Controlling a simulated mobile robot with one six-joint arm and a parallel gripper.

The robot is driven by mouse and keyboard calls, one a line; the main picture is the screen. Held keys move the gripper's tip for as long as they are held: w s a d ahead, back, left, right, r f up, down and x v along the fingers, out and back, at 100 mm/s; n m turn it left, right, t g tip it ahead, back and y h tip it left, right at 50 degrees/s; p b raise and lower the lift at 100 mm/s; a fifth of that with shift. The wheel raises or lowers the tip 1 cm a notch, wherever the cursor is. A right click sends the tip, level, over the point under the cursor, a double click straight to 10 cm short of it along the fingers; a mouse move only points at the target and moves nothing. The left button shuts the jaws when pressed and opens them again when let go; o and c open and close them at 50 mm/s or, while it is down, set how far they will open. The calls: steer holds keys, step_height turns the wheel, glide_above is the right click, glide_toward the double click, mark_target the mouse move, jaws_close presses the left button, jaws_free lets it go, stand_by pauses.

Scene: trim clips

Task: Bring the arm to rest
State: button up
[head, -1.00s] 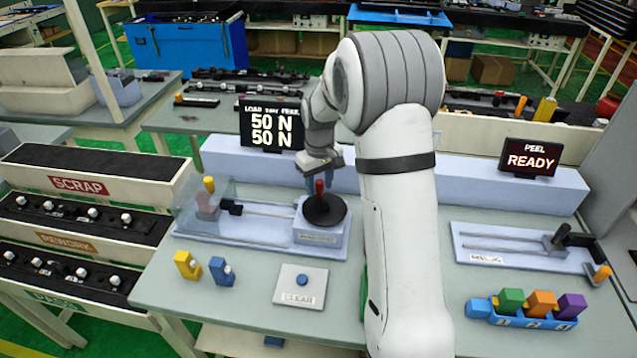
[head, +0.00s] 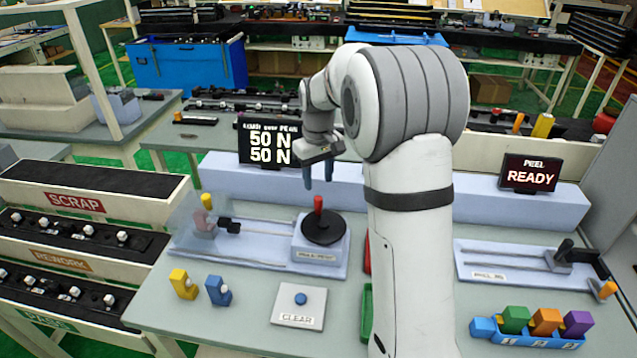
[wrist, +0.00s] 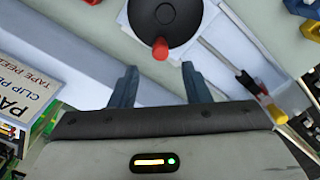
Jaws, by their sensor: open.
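My gripper (head: 319,178) hangs in the air above the bench, its two blue-grey fingers apart with nothing between them. It is above and slightly behind the black round dial with a red knob (head: 318,206) on the left test fixture. In the wrist view my open fingers (wrist: 162,88) show at the bottom, with the dial (wrist: 172,20) and its red knob beyond the tips, apart from them. My white arm rises at the centre right and hides part of the bench.
A display reading 50 N (head: 270,142) stands behind the fixture. A second display reads PEEL READY (head: 530,174). A yellow clip (head: 183,284), a blue clip (head: 219,291) and a CLEAR button (head: 300,299) lie in front. A blue holder (head: 484,328) bears coloured clips at right.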

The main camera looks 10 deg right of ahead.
steer(key=s+r+m+t, duration=0.1)
steer(key=s+r, duration=0.2)
steer(key=s, duration=0.4)
steer(key=s+r+m+t, duration=0.1)
steer(key=s+r, duration=0.3)
steer(key=s, duration=0.3)
steer(key=s+a+f+m+t, duration=0.1)
steer(key=s+f, duration=0.1)
steer(key=s, duration=1.3)
steer(key=shift+s+m, duration=0.25)
steer(key=shift+m, duration=0.15)
